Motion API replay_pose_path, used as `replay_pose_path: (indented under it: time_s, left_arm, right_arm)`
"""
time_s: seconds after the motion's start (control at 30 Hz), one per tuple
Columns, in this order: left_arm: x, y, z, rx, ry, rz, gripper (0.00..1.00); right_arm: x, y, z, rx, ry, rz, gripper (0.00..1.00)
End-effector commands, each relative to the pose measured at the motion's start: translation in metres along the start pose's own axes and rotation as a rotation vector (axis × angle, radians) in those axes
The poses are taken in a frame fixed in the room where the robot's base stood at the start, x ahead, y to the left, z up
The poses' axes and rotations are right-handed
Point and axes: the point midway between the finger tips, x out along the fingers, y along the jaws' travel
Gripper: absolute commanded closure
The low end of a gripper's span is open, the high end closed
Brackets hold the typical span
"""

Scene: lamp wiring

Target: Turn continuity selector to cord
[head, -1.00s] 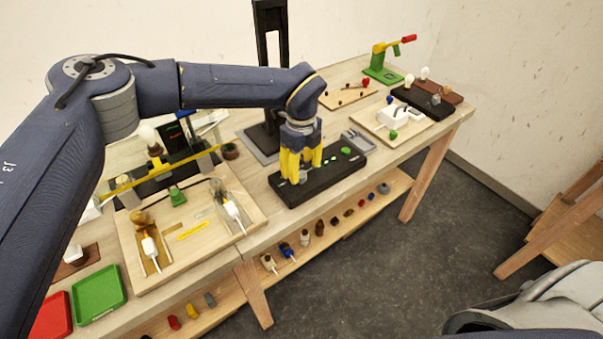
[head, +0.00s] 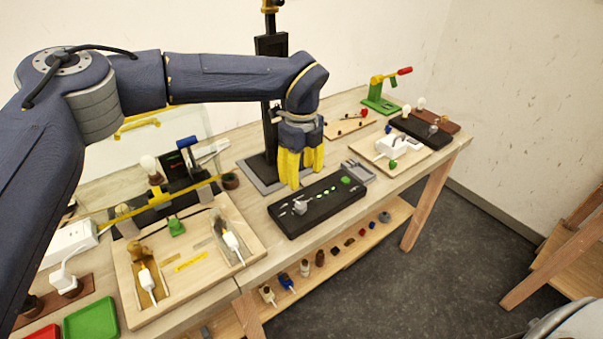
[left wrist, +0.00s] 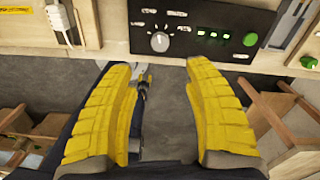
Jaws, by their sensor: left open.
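The continuity tester is a long black box (head: 320,208) on the bench, with a grey selector knob (head: 300,207) near its left end. In the left wrist view the knob (left wrist: 159,41) shows a pale pointer line, and marks sit around it, too small to read. Green lights (left wrist: 213,35) are lit to its right, and a green button (left wrist: 250,39) is at the right end. My left gripper (head: 300,178) is above the back edge of the box, apart from the knob. In the left wrist view its yellow fingers (left wrist: 165,75) are spread and empty. My right gripper is not in view.
A wooden tray (head: 190,285) with corded parts lies left of the box. A black stand (head: 270,95) rises behind my gripper. A small grey tray (head: 357,170) sits at the box's right end. A lower shelf (head: 350,245) holds several small parts.

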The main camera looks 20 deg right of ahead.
Motion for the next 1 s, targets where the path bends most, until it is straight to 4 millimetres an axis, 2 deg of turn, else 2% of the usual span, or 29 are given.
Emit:
replay_pose_path:
  time_s: [0.13,0.27,0.37,0.7,1.0]
  left_arm:
    - [-0.001,-0.001,-0.002,-0.001,0.009,-0.006,0.48]
    - [-0.014,-0.007,-0.004,0.063,0.02,-0.033,0.48]
    - [-0.022,-0.009,-0.004,0.204,0.018,-0.04,0.48]
    - [-0.043,-0.009,-0.002,0.831,-0.001,-0.044,0.48]
    - [-0.054,-0.005,0.002,1.358,-0.012,-0.024,0.48]
  right_arm:
    - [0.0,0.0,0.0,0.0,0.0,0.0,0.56]
    - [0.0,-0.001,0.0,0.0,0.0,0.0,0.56]
    - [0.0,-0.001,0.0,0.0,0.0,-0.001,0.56]
    - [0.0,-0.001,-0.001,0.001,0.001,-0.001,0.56]
    - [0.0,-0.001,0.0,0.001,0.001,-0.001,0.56]
